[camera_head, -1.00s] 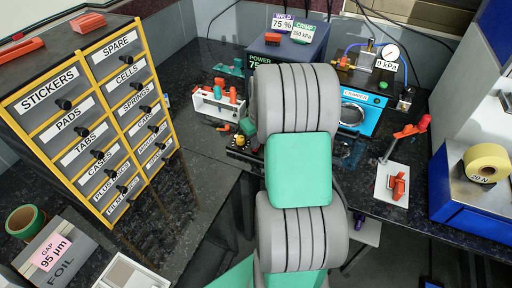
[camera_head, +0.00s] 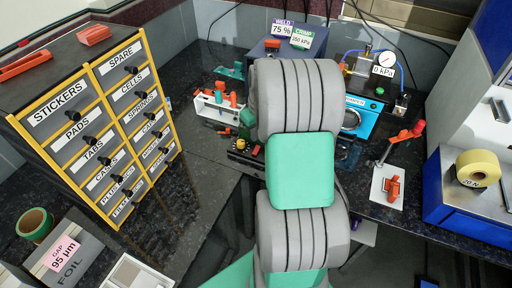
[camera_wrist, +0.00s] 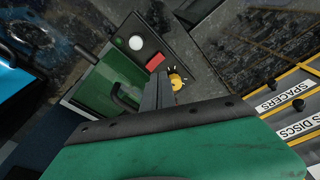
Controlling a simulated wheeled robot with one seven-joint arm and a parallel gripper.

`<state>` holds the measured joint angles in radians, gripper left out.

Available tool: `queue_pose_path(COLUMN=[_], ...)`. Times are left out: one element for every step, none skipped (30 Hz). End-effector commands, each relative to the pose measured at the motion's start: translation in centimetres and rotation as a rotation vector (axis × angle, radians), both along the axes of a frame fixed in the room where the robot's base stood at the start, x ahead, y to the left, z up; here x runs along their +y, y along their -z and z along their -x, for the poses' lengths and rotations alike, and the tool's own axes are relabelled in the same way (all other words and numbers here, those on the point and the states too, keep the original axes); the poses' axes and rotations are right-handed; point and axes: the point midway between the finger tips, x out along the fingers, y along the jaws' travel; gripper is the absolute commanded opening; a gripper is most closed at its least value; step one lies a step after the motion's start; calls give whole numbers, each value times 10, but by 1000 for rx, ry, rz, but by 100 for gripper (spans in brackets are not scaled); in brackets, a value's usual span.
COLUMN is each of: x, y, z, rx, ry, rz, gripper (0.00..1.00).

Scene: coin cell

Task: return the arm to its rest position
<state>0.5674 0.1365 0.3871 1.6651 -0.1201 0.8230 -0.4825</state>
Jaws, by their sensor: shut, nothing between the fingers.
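My arm, grey ribbed segments with green links (camera_head: 300,170), stands upright in the middle of the head view. My gripper is hidden behind it there. In the wrist view my gripper (camera_wrist: 158,92) shows as two grey fingers close together, shut and empty, beyond its green body. The fingers point toward a dark panel (camera_wrist: 150,28) with a white round button, a red button and a yellow knob. A green box (camera_wrist: 97,88) with a black handle lies just left of the fingers. I cannot tell the exact gap to either.
The labelled drawer cabinet (camera_head: 74,139) stands left, its drawers shut. A blue machine (camera_head: 370,118) and a gauge (camera_head: 387,58) stand behind the arm to the right. A white rack (camera_head: 208,112) is left of the arm.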

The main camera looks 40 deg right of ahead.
Motion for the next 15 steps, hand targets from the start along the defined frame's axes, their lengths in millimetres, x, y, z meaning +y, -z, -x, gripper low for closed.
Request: queue_pose_path(x=[0,0,0,0,0,0,0,0,0,0,0,0,0,0,0], y=[-6,-6,-6,-6,-5,-5,-5,-5,-5,-5,-5,-5,-5,-5,-5], z=[0,0,0,0,0,0,0,0,0,0,0,0,0,0,1], rx=[0,0,1,1,1,1,0,0,0,0,0,0,0,0,2], ry=[0,0,0,0,0,0,0,0,0,0,0,2,8,22,52], rz=[0,0,0,0,0,0,0,0,0,0,0,0,-1,-3,-9], gripper=[0,0,0,0,0,0,0,0,0,0,0,0,0,0,0])
